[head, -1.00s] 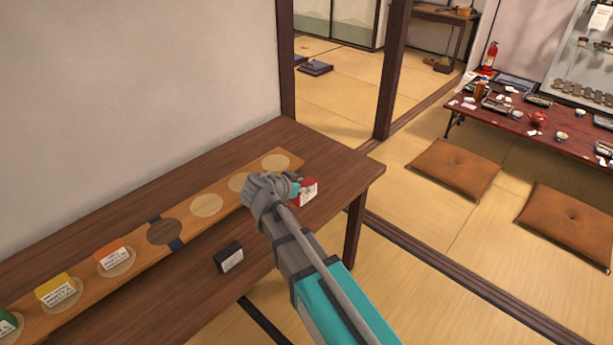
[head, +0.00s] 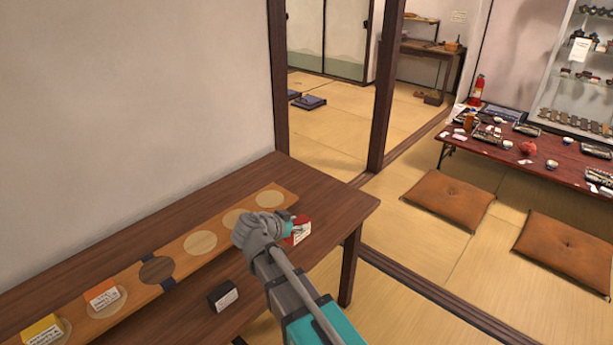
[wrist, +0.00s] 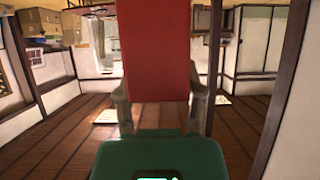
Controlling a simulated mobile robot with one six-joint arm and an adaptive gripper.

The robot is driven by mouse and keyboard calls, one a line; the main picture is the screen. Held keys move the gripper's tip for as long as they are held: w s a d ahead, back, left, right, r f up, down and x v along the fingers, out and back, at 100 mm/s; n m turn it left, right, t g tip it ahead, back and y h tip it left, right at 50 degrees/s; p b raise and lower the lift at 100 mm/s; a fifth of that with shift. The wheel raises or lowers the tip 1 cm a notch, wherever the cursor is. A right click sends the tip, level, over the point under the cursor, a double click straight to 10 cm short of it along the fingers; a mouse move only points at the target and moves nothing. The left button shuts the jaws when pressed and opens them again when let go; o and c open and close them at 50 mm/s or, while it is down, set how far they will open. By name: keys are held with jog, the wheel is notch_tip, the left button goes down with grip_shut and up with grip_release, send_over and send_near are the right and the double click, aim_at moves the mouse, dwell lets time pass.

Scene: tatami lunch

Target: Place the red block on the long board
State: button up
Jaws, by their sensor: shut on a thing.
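My gripper (head: 289,228) is shut on the red block (head: 301,231), which has a white label. In the wrist view the red block (wrist: 155,50) stands between the two grey fingers. In the head view my gripper hides part of it, and it appears over the right part of the dark table; its height is hard to tell. The long board (head: 187,260) lies along the table by the wall, with a row of round spots. An orange block (head: 103,294) and a yellow block (head: 42,329) sit on spots at its left. Pale spots toward its right end are bare.
A black block (head: 223,296) with a white label sits on the table (head: 335,200) in front of the board. A dark round spot (head: 157,270) lies between blue bands on the board. The wall is behind; cushions (head: 447,200) and a low red table (head: 510,145) are at right.

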aim_at(298, 223)
jog(key=shift+r+p, duration=4.25)
jog(key=shift+r, duration=0.05)
